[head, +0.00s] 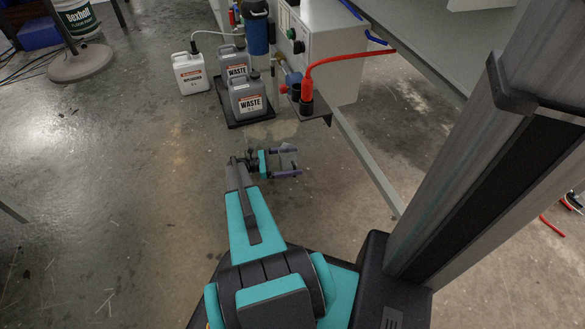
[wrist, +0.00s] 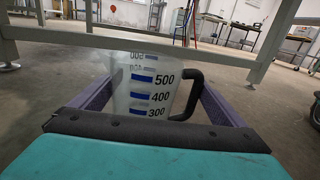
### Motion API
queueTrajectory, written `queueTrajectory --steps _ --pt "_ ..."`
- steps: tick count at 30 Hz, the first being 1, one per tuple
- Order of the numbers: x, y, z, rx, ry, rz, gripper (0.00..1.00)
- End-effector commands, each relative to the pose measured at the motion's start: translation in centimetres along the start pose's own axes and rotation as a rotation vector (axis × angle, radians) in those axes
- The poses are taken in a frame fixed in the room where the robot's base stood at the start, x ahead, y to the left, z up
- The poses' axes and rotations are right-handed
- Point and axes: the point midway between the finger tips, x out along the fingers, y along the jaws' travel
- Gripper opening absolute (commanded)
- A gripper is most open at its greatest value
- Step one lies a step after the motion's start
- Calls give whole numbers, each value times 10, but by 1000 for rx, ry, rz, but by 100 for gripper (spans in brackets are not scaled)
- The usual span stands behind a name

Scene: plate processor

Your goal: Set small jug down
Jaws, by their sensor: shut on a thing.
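My gripper (head: 289,161) is shut on the jug. In the head view it is out in front of my base over the concrete floor, and the clear jug is hard to make out there.
Two grey waste canisters (head: 247,100) stand in a black tray (head: 233,122) beyond the gripper, with a white canister (head: 190,74) to their left. A bench with a grey cabinet (head: 336,75) and red hose (head: 335,60) is at the upper right.

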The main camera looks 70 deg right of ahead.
Motion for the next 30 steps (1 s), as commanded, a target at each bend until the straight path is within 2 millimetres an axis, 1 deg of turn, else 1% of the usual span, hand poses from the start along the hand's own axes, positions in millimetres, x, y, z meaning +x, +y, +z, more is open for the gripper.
queueTrajectory --steps 11,14,23,26,30 --pt "0 2 0 0 0 1 72" --pt "0 2 -5 0 0 1 72" --pt "0 3 -32 1 0 1 72" --pt "0 3 -35 1 0 1 72" --pt "0 3 -35 1 0 2 72"
